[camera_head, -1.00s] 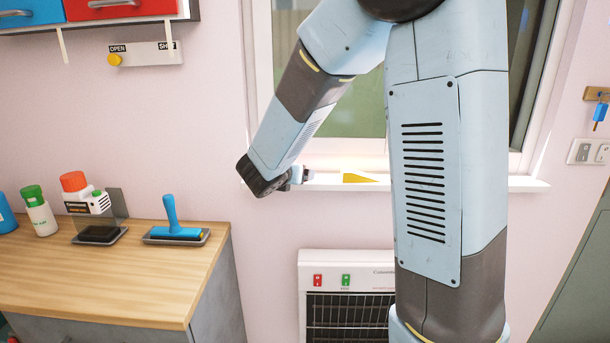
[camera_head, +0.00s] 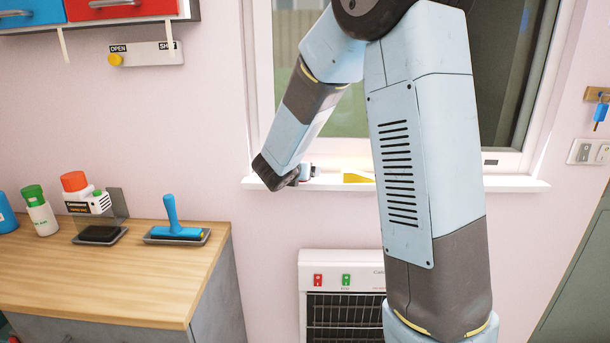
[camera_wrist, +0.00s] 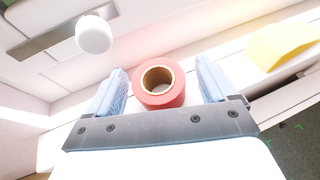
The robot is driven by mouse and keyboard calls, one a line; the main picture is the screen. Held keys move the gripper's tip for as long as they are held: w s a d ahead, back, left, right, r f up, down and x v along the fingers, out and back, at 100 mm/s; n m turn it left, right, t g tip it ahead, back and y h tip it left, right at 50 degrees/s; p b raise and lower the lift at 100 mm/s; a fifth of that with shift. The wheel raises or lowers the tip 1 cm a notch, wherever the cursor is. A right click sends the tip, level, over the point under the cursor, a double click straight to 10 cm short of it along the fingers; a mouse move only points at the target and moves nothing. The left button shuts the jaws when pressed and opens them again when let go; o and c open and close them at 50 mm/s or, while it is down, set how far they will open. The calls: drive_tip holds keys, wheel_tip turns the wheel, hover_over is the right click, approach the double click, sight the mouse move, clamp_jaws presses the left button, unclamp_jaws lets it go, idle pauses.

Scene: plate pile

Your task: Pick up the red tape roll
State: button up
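The red tape roll (camera_wrist: 166,99) sits on a white surface in the wrist view, with its round hole and tan inner core showing. My gripper (camera_wrist: 160,84) is open, with one blue-grey finger on each side of the roll. The roll appears between the fingers, with a gap on both sides; I cannot tell how far beyond the fingertips it lies. In the head view my gripper (camera_head: 302,175) is small and partly hidden at the window sill (camera_head: 510,184). I cannot make out the roll there.
A yellow object (camera_head: 356,177) lies on the sill right of my gripper, and shows in the wrist view (camera_wrist: 280,45). A white round knob (camera_wrist: 94,34) is at upper left there. The window is behind the sill, a heater (camera_head: 342,290) below. A wooden counter (camera_head: 120,290) stands left.

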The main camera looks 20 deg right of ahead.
drive_tip(key=c, duration=1)
drive_tip(key=shift+r, duration=0.1)
